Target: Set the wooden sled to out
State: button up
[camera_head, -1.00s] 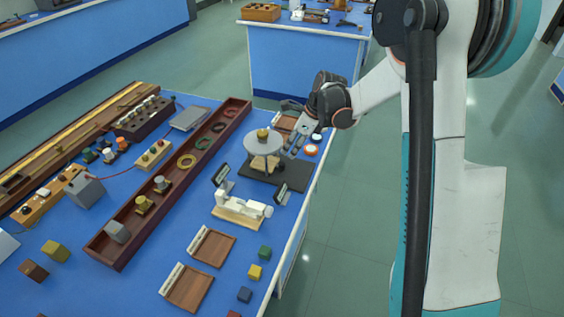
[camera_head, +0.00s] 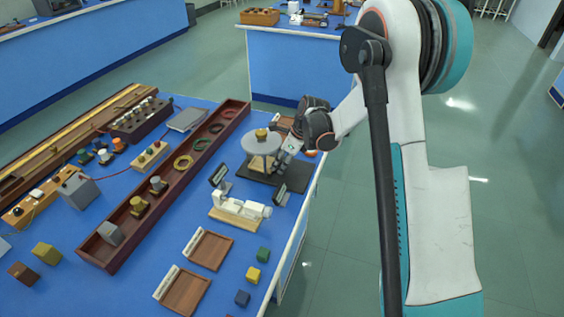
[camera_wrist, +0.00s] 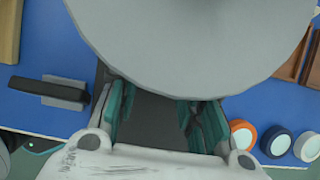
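A round grey platform (camera_head: 261,143) stands over a dark base plate (camera_head: 292,179) near the table's right edge, with a small brass-coloured block on top. A pale wooden piece (camera_head: 262,163) shows under the platform; it may be the wooden sled, but its shape and setting are mostly hidden. My gripper (camera_head: 284,158) is low at the platform's right side. In the wrist view, the platform (camera_wrist: 195,40) fills the top and hides what lies beneath. My gripper (camera_wrist: 160,108) has its teal-padded fingers apart over the dark plate, with nothing visible between them.
Orange- and dark-rimmed discs (camera_wrist: 276,140) lie right of my fingers in the wrist view. A small black upright plate (camera_head: 219,175) and a white instrument (camera_head: 240,207) stand in front of the platform. A long brown trough (camera_head: 170,183) runs along the left.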

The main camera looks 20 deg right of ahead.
grip_shut()
jog(key=s+d, duration=0.2)
jog(key=d, duration=0.1)
jog(key=s+d, duration=0.2)
jog(key=d, duration=0.1)
jog(key=s+d, duration=0.2)
jog(key=shift+s+d, duration=0.2)
jog(key=shift+d, duration=0.2)
jog(key=shift+o, duration=1.9)
grip_release()
jog(key=shift+d, duration=0.1)
jog(key=v, duration=1.2)
